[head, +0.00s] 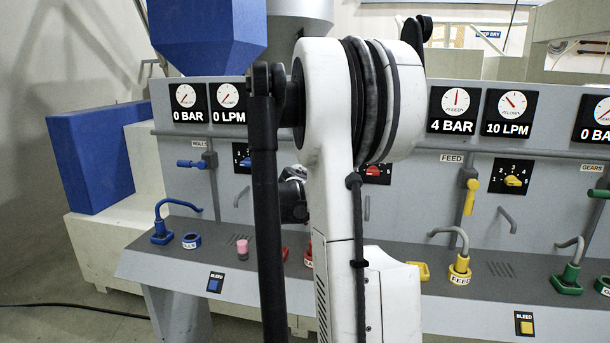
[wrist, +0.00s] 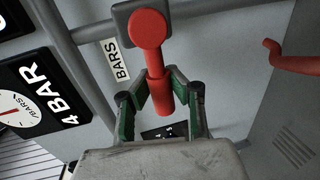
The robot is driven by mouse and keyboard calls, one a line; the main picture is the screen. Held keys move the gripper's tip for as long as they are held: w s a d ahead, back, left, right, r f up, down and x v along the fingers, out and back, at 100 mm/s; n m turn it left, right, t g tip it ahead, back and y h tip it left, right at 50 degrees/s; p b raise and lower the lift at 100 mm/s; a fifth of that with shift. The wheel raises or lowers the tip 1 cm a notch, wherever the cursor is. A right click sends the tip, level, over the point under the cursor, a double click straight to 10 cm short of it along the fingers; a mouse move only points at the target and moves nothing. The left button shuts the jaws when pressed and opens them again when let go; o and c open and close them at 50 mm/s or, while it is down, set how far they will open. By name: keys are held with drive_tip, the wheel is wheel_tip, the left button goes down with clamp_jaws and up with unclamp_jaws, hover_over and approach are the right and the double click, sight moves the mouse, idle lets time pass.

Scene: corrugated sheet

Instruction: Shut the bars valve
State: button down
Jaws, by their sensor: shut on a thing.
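The bars valve is a red lever (wrist: 148,30) on a grey mount, beside a white "BARS" label (wrist: 116,60) in the wrist view. Its handle points down in that picture. My gripper (wrist: 158,82) has its green-padded fingers on both sides of the handle and is shut on it. A gauge (wrist: 18,108) at the left of the wrist view reads 4 BAR. In the head view my arm hides the bars valve and my gripper's fingers.
Grey pipes run along the panel. A red hose end (wrist: 290,60) sticks out at the right of the wrist view. In the head view, a blue molls lever (head: 190,164) is left of my arm and a yellow feed lever (head: 470,197) is right of it.

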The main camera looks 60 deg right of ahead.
drive_tip(key=c, duration=1.5)
unclamp_jaws()
drive_tip(key=shift+a, duration=0.1)
drive_tip(key=v, duration=1.2)
drive_tip(key=shift+r, duration=0.1)
